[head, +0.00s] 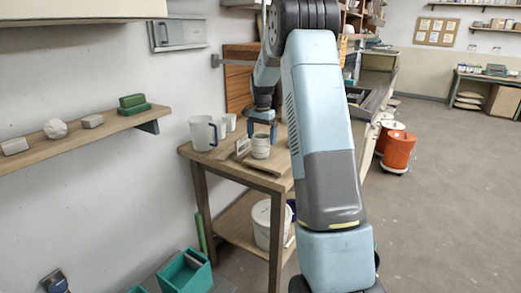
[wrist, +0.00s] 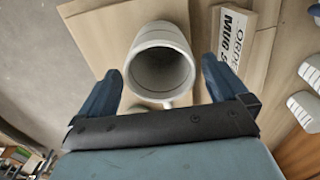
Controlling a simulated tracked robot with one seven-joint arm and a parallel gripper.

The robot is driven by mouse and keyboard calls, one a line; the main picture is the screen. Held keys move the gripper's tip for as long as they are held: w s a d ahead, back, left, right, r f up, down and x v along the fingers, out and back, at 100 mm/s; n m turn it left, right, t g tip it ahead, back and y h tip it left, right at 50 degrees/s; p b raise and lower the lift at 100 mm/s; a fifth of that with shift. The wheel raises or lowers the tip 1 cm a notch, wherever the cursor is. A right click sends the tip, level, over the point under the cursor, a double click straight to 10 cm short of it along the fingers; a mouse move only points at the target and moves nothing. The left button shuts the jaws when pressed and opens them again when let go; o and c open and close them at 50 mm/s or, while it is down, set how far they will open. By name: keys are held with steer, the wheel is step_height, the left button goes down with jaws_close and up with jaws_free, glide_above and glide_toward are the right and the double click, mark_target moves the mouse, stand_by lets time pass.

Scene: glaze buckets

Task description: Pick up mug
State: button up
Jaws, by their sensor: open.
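A pale grey mug (wrist: 160,55) stands upright on a wooden board in the wrist view, its open mouth facing the camera. Its handle shows at the lower edge of the rim, towards my gripper's palm. My gripper (wrist: 160,82) is open, with one blue finger on each side of the mug and a gap on both sides. In the head view the mug (head: 260,146) stands near the front of the wooden table (head: 196,158), and my gripper (head: 261,128) is right above it, pointing down.
A lettered sign (wrist: 237,35) stands close to the right finger; it also shows left of the mug in the head view (head: 242,146). A white pitcher (head: 203,133) and white cups (head: 229,122) stand further left. A white bucket (head: 262,222) is on the lower shelf.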

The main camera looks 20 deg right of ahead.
step_height(320, 180, down, 3)
steer(key=shift+r, duration=0.2)
steer(key=c, duration=1.2)
